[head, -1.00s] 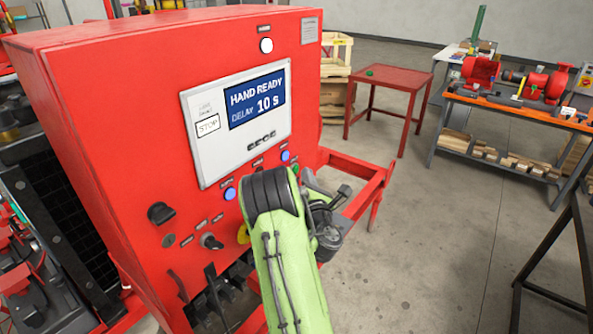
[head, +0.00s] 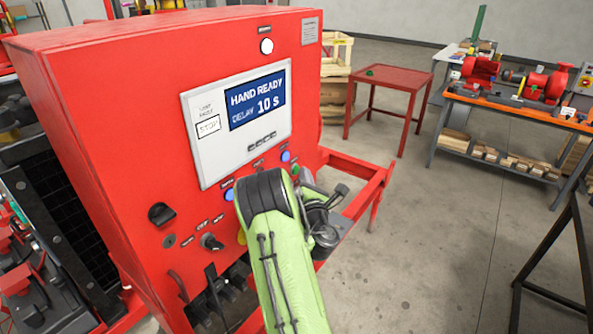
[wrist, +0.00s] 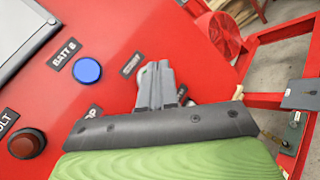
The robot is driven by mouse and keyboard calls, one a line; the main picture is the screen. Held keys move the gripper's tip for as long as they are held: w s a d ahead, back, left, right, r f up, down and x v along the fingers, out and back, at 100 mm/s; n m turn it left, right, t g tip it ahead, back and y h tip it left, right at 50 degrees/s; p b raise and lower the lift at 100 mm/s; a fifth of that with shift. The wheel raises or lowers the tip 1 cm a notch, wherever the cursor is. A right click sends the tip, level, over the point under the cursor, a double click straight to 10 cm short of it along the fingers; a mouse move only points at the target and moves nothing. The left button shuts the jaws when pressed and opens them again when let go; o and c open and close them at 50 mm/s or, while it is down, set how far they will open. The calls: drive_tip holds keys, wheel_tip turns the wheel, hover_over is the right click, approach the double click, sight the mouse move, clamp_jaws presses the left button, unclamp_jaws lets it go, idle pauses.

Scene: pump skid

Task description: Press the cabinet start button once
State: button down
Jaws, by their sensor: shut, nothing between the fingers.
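The red control cabinet (head: 140,120) stands at the left of the head view, its display (head: 257,100) reading HAND READY, DELAY 10 s. A small green button (head: 295,170) shows on its front panel just above my arm. The button itself is hidden or nearly hidden behind the fingers there. I cannot tell whether the fingertips touch it.
A blue lamp (wrist: 88,70) labelled BATT B and a dark red round part (wrist: 27,143) sit left of the fingers. Black knobs (head: 161,213) are lower on the panel. A red frame (head: 355,180) juts out right of the cabinet. Open floor lies further right.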

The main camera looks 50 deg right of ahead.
drive_tip(key=shift+w, duration=0.4)
idle(0.5)
idle(0.3)
drive_tip(key=shift+s+b, duration=0.3)
drive_tip(key=shift+s, duration=0.5)
drive_tip(key=s, duration=0.1)
drive_tip(key=s+b, duration=0.1)
drive_tip(key=s, duration=0.1)
drive_tip(key=s+b, duration=0.1)
drive_tip(key=s, duration=0.1)
drive_tip(key=shift+d, duration=0.25)
idle(0.4)
